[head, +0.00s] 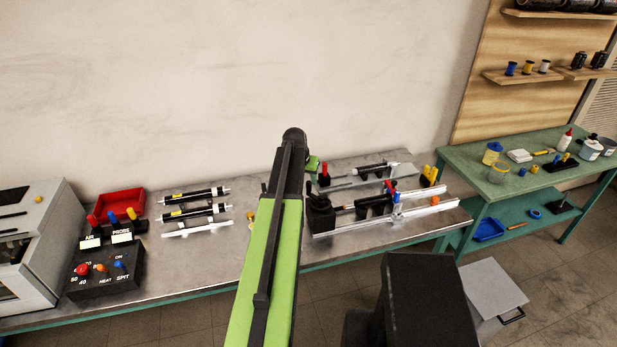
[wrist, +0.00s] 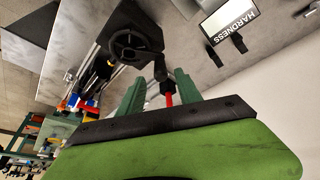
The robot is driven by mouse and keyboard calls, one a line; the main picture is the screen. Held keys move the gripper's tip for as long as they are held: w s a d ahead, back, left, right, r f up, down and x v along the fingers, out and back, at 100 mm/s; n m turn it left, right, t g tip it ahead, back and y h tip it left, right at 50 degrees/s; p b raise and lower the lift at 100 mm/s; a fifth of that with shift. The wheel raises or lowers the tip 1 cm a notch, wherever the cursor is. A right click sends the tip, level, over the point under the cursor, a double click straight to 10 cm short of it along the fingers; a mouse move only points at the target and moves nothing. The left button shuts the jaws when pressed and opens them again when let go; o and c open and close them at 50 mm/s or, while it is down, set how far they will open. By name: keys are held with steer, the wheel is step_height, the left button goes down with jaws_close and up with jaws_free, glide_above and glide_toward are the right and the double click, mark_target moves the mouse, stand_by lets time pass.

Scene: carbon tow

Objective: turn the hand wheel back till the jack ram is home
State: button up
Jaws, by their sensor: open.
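The black hand wheel (wrist: 135,46) shows in the wrist view, on the face of a dark block, above and slightly left of the gap between my fingers. My gripper (wrist: 157,88) has its two green fingers apart, with nothing held between them. The fingers look apart from the wheel. In the head view the black jack block (head: 320,214) stands at the left end of the rail fixture on the bench, just right of my arm. The wheel is not clear in that view. I cannot tell how far the ram is out.
The grey bench (head: 205,255) carries a red tray (head: 108,204), a black control box (head: 104,273) and several black cylinders at left. Rails (head: 420,213) with blue and red clamps lie at right. A HARDNESS sign (wrist: 228,20) is near the wheel in the wrist view.

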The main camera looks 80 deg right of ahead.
steer(key=p+v, duration=0.9)
steer(key=v, duration=0.2)
steer(key=shift+s+r, duration=0.15)
steer(key=shift+r, duration=0.25)
steer(key=shift+a, duration=0.1)
